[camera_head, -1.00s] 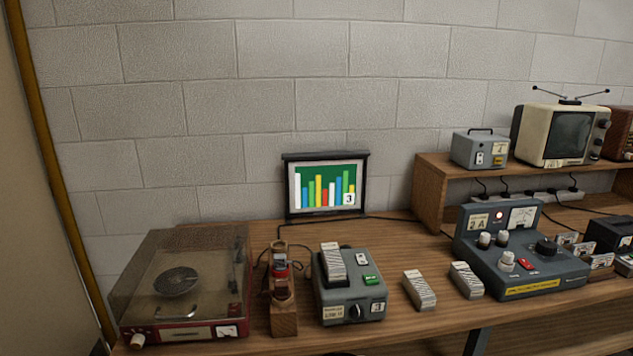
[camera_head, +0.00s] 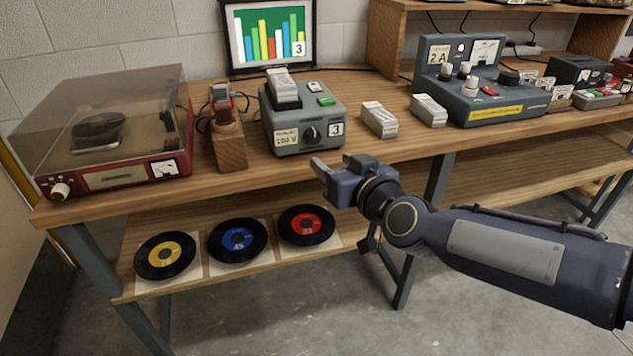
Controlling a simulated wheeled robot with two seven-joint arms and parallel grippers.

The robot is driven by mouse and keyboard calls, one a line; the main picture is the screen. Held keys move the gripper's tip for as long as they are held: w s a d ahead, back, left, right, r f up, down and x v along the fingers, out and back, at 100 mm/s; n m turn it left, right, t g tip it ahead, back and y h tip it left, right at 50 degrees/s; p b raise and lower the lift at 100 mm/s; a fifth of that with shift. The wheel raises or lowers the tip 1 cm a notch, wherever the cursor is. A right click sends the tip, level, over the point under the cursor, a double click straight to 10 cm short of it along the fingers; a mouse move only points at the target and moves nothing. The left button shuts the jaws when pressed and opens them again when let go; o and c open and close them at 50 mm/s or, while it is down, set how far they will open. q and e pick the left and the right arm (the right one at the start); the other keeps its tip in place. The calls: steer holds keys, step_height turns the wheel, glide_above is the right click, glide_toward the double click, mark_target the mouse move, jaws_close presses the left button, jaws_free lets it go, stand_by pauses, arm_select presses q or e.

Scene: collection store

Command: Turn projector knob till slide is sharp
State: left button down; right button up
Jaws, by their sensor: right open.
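The grey slide projector (camera_head: 305,118) stands on the wooden bench, with a slide tray on its top left and a green button on its top right. Its dark round knob (camera_head: 311,135) is on the front face, between a voltage label and a "3" label. The small screen (camera_head: 268,37) behind it shows a coloured bar chart with a "3"; its bars look distinct at this size. My right gripper (camera_head: 324,171) is open and empty, in front of the bench edge just below the projector, apart from the knob. My left gripper is out of view.
A red record player (camera_head: 116,178) with a clear lid and a wooden stand (camera_head: 229,143) are left of the projector. Two white-topped boxes (camera_head: 379,119) and a control unit (camera_head: 492,100) are to the right. Records (camera_head: 238,240) lie on the lower shelf (camera_head: 200,279).

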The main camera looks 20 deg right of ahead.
mark_target(315, 140)
steer(key=w+b, duration=0.1)
steer(key=w, duration=0.2)
steer(key=w+f+t+h+b, duration=0.1)
steer(key=w+b, duration=0.1)
steer(key=w, duration=0.2)
steer(key=w+f+t+h+b, duration=0.1)
steer(key=w, duration=0.3)
steer(key=shift+w+a+b, duration=0.15)
steer(key=shift+a+b, duration=0.15)
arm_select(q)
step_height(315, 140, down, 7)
